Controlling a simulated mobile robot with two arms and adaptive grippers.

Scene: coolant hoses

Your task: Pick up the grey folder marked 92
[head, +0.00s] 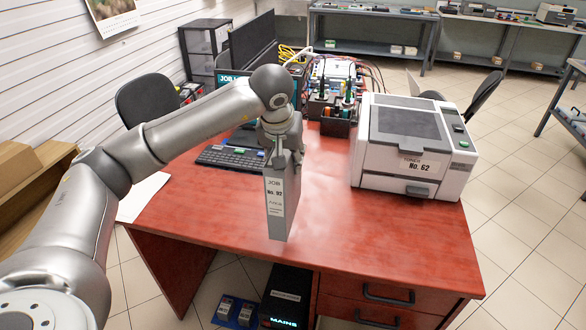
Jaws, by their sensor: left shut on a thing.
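The grey folder (276,204) is upright, its narrow spine facing me, with a white label that reads "JOB" and "No. 92". My left gripper (281,150) is shut on the folder's top edge, from above. The folder is over the red-brown desk (345,234), near its front middle. I cannot tell for sure whether its bottom touches the desk top. My right gripper is not in view.
A white printer (414,150) marked "No. 62" stands on the desk to the right. A black keyboard (235,158) lies left of the folder. Cabled equipment (334,86) stands behind. The desk's front right is clear.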

